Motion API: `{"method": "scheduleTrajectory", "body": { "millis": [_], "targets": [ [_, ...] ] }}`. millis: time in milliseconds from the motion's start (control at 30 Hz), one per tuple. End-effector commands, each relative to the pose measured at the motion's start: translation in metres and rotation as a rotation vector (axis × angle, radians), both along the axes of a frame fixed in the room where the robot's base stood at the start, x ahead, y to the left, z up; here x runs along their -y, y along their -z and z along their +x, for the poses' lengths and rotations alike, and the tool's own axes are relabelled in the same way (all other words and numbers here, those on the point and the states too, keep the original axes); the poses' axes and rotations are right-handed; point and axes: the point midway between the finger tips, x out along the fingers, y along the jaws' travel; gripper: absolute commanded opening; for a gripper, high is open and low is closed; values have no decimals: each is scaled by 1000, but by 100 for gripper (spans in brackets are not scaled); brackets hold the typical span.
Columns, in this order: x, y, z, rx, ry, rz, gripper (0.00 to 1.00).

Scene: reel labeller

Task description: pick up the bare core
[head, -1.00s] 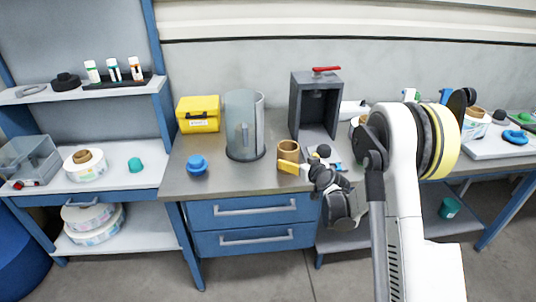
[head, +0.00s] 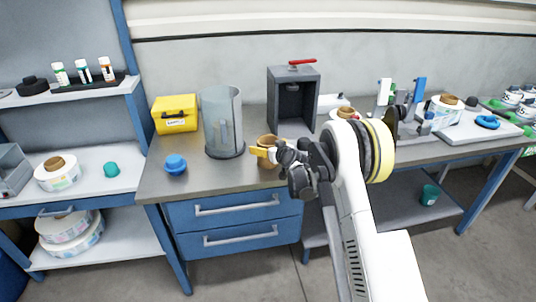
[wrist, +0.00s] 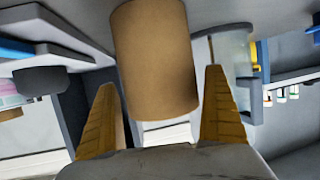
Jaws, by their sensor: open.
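The bare core (head: 268,141) is a short brown cardboard tube standing on the grey bench top, near its front edge. My gripper (head: 263,153) is open at the core's near side, with its yellow fingertips partly hiding the core's lower part in the head view. In the wrist view the core (wrist: 157,55) lies between and beyond the two spread yellow fingers of my gripper (wrist: 160,78). Gaps show on both sides, so the fingers do not appear to press on it.
A clear cylinder (head: 222,120) stands left of the core, with a blue round knob (head: 175,164) further left. A dark box with a red lever (head: 292,98) stands behind the core. A yellow case (head: 175,114) is at the back left.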

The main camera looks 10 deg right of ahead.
Motion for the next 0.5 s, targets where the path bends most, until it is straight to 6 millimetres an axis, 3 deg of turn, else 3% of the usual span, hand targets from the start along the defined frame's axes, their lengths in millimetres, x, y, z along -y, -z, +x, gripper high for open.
{"method": "scheduleTrajectory", "body": {
  "millis": [100,300,500],
  "targets": [
    [0,-1,0,0,0,0,100],
    [0,0,-1,0,0,0,47],
    [0,-1,-1,0,0,0,47]
  ]
}}
